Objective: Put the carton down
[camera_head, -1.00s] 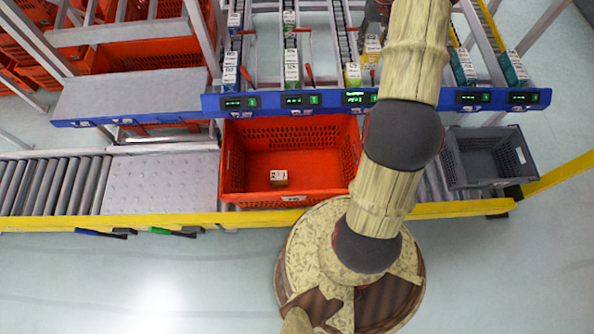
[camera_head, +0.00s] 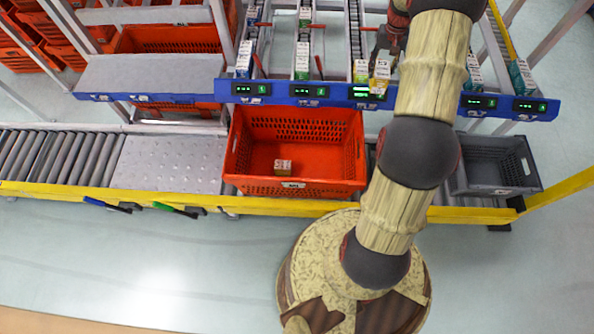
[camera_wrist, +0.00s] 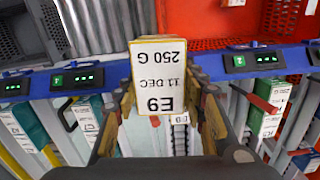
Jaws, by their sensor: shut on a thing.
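The carton (camera_wrist: 158,80) is white with yellow edges and carries a label reading 250 G, 11 DEC, E9. My gripper (camera_wrist: 165,105) is shut on it, with a finger at each side in the wrist view. In the head view the held carton (camera_head: 380,76) is just behind the blue display bar, above the front end of a rack lane. My gripper (camera_head: 386,48) is partly hidden by my arm there. The orange tote (camera_head: 245,180) stands in front of the bar, to the left of the carton, with a small brown-and-white box (camera_head: 283,167) inside.
The blue bar (camera_head: 300,92) with green displays runs between the rack and the totes. Several cartons stand in neighbouring lanes, one (camera_head: 361,70) close beside the held carton. A grey tote (camera_head: 500,185) is at the right. Most of the orange tote's floor is clear.

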